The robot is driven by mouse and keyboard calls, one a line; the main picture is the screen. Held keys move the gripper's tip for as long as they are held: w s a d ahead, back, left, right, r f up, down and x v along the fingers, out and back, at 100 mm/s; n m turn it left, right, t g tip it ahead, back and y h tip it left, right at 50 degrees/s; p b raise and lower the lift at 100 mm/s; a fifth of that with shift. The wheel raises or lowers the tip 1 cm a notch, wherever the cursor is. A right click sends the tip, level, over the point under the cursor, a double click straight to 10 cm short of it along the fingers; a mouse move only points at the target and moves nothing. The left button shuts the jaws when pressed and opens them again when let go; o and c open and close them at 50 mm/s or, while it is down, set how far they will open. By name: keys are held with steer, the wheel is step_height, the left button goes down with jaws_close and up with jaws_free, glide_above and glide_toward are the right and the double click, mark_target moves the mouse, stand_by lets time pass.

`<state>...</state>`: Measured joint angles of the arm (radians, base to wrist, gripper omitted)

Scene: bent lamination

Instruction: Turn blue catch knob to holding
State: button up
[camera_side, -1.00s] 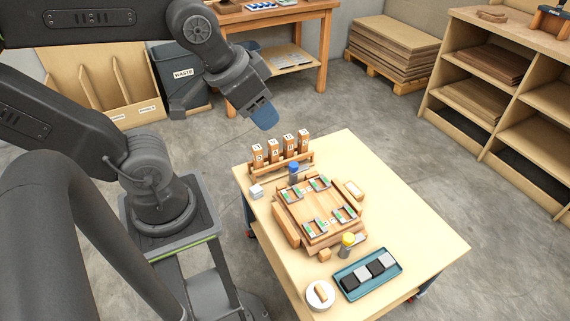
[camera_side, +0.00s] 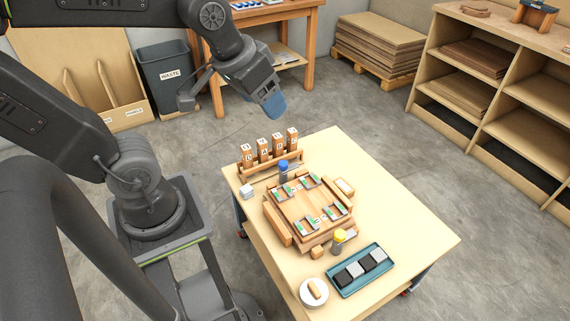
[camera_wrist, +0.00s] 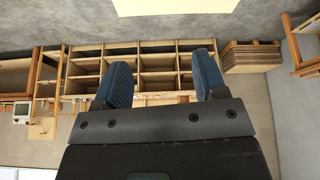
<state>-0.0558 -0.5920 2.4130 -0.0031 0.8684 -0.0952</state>
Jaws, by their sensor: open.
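The blue catch knob (camera_side: 284,166) stands upright on a grey post at the back edge of the wooden form (camera_side: 305,208) on the work table. A yellow knob (camera_side: 339,236) stands at the form's front right corner. My gripper (camera_side: 274,106) is in the air behind and above the table, well apart from the blue knob. In the wrist view my gripper (camera_wrist: 164,85) has two blue-padded fingers spread wide with nothing between them. The wrist view does not show either knob, only a pale edge of the table (camera_wrist: 180,6) at the top.
A rack of lettered wooden blocks (camera_side: 270,150) stands just behind the blue knob. A teal tray (camera_side: 360,270) with dark and grey blocks and a round white dish (camera_side: 314,292) lie in front. The table's right side (camera_side: 400,215) is clear. A waste bin (camera_side: 170,80) stands behind.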

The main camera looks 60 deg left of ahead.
steer(key=w+a+f+n+g, duration=0.1)
steer(key=w+a+f+n, duration=0.1)
steer(key=w+a+n, duration=0.3)
steer(key=w+a+f+n+g, duration=0.1)
steer(key=w+a+f, duration=0.1)
steer(key=w, duration=0.5)
steer(key=n+g, duration=0.3)
steer(key=n, duration=0.9)
glide_above(283, 163)
step_height(283, 163, down, 33)
step_height(283, 163, down, 12)
steer(key=shift+a+f, duration=0.1)
steer(key=shift+f, duration=0.1)
steer(key=shift+c, duration=0.4)
steer(key=c, duration=0.8)
steer(key=shift+c, duration=0.2)
